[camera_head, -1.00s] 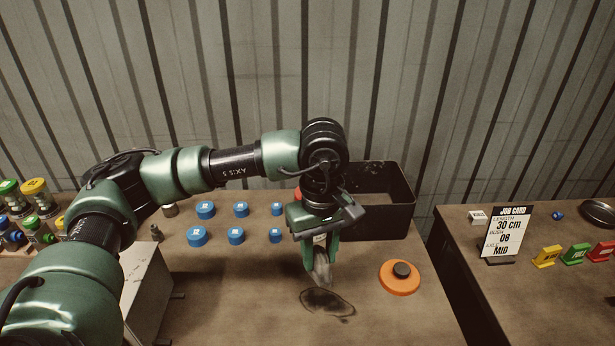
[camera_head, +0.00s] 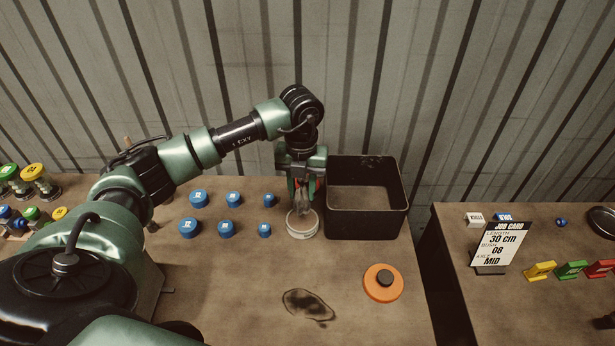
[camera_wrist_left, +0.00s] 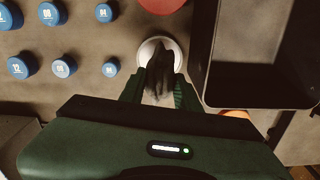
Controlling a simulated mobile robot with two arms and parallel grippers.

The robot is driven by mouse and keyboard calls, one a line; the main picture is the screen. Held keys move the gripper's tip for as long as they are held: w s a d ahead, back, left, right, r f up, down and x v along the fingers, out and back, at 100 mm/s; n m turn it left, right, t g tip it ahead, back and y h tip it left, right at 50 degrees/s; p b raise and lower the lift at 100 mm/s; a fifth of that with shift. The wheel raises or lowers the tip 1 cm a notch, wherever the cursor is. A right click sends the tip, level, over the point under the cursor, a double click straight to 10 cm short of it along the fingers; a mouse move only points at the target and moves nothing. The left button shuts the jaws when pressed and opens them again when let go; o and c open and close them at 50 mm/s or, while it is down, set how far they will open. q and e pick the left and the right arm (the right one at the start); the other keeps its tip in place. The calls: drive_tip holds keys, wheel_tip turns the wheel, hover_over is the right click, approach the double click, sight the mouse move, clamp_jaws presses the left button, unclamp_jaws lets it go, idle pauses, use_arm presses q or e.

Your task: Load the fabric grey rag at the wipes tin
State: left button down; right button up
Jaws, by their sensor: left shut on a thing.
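The grey rag (camera_head: 303,201) hangs crumpled from my left gripper (camera_head: 304,188), which is shut on it. It also shows as a dark grey bundle in the left wrist view (camera_wrist_left: 160,72) between the fingers. The wipes tin, a round whitish tin (camera_head: 302,227), stands on the bench right below the rag; its rim also shows around the rag in the left wrist view (camera_wrist_left: 176,48). The rag's lower end is over or in the tin's mouth; I cannot tell how deep. My right gripper is not in view.
A black open bin (camera_head: 367,222) stands close right of the tin. Several blue caps (camera_head: 225,227) sit to the left. An orange disc with a black knob (camera_head: 383,284) and a dark stain (camera_head: 308,305) are in front. A job card (camera_head: 497,247) stands on the right bench.

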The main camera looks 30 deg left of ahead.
sight(302, 206)
use_arm(q)
drive_tip(key=shift+w+a+f, duration=0.1)
drive_tip(key=shift+f, duration=0.15)
drive_tip(key=shift+s+f+b, duration=0.25)
drive_tip(key=shift+f+b, duration=0.6)
drive_tip(key=shift+f, duration=0.05)
wheel_tip(302, 206, down, 3)
drive_tip(key=shift+w+f+b, duration=0.1)
drive_tip(key=shift+f+b, duration=0.1)
drive_tip(key=shift+b, duration=0.8)
drive_tip(key=shift+f, duration=0.1)
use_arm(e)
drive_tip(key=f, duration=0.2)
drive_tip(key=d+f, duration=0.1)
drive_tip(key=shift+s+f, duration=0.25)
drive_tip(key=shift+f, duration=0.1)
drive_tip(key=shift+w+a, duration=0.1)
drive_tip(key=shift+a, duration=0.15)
use_arm(q)
drive_tip(key=shift+f+b, duration=0.3)
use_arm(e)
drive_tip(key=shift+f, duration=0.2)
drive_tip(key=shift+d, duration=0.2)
use_arm(q)
drive_tip(key=shift+f, duration=0.1)
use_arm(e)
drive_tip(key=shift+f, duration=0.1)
